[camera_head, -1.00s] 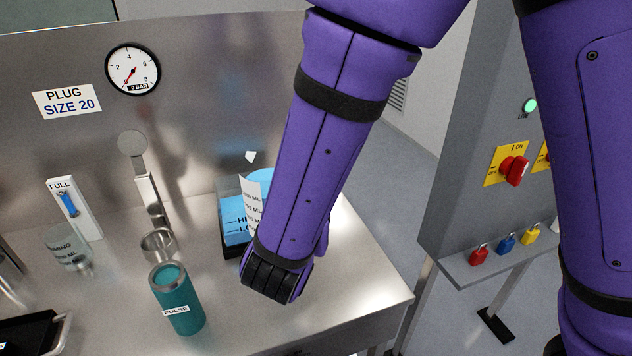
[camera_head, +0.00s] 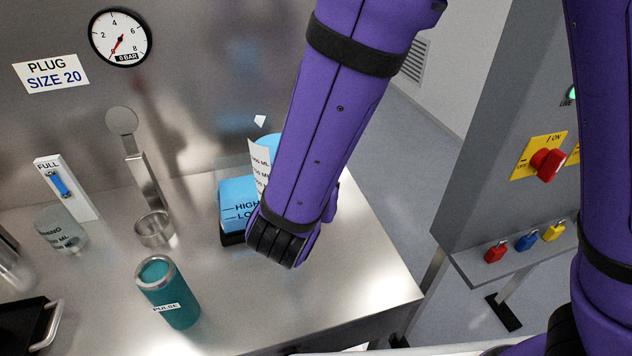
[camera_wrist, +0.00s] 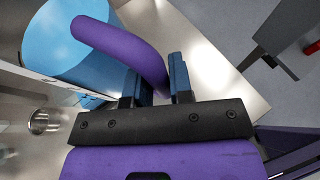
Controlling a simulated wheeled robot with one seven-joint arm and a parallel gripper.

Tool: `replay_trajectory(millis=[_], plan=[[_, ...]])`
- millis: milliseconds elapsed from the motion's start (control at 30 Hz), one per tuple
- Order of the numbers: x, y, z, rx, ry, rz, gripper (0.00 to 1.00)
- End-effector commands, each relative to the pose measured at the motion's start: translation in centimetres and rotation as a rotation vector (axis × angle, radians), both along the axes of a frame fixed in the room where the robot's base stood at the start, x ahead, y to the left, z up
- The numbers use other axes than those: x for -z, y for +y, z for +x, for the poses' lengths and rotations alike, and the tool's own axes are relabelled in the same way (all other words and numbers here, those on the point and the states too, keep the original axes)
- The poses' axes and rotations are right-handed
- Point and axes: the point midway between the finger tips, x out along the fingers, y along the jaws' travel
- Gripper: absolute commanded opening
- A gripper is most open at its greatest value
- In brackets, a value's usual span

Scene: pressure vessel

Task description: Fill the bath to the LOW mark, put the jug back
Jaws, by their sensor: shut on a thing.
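The jug (camera_wrist: 72,48) is a clear, round vessel with blue liquid and a thick purple handle (camera_wrist: 115,40). My gripper (camera_wrist: 157,82) is shut on that handle in the wrist view. In the head view my forearm hides the gripper and most of the jug; a strip with mL marks (camera_head: 260,162) shows beside it. The bath (camera_head: 232,237) is a clear box on a dark base, holding blue liquid and marked HIGH and LOW. Blue shows at and above both marks, but the exact level against them is unclear. The jug overlaps the bath's right side in this view.
A black tray (camera_head: 22,328) lies front left. A panel with padlocks (camera_head: 527,242) stands right.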

Motion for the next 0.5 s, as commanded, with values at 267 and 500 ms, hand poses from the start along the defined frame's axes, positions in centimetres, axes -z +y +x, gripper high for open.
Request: replay_trajectory(millis=[267, 500], plan=[[-1.6, 0.3, 0.4, 0.001, 0.069, -0.056, 0.0], [-3.1, 0.7, 0.9, 0.002, 0.15, -0.126, 0.0]])
